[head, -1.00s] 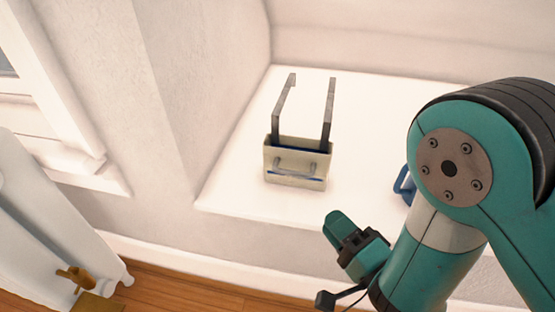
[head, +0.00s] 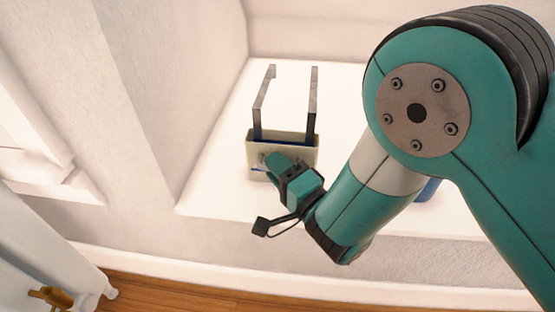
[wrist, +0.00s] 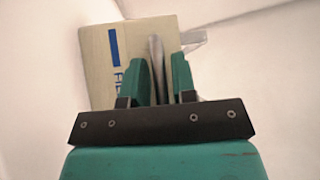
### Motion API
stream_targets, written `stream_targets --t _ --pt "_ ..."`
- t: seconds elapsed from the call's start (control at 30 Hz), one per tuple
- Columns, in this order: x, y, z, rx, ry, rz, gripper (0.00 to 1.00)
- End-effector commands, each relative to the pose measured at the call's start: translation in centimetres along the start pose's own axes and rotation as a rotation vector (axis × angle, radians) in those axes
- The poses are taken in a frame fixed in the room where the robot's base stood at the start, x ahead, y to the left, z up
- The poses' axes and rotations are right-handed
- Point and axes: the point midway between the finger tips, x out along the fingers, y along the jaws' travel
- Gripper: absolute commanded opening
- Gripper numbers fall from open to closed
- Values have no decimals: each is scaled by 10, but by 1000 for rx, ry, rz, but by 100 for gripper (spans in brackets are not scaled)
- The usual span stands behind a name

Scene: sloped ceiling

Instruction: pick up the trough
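A pale beige box-like holder with a blue stripe, which I take for the trough (head: 254,151), stands on the white ledge. Two dark grey uprights rise behind its front, and it also shows in the wrist view (wrist: 100,70). My gripper (head: 268,160) is at its front face and hides the handle in the head view. In the wrist view my gripper's (wrist: 162,78) teal fingers are apart, with the grey handle bar (wrist: 156,58) between them, nearer the left finger. I see no clear grip on it.
The white ledge (head: 215,185) has bare room around the holder, with a wall close on its left. A blue object (head: 428,190) is mostly hidden behind my arm. A white door with a brass handle (head: 50,297) is at lower left.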

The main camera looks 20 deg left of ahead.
Motion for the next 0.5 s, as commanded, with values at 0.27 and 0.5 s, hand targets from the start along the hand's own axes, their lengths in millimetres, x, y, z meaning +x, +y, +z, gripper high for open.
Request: stream_targets --t 0.27,0.5 --pt "2 0 3 1 -5 -1 9" --pt "2 -2 3 0 -5 -4 0"
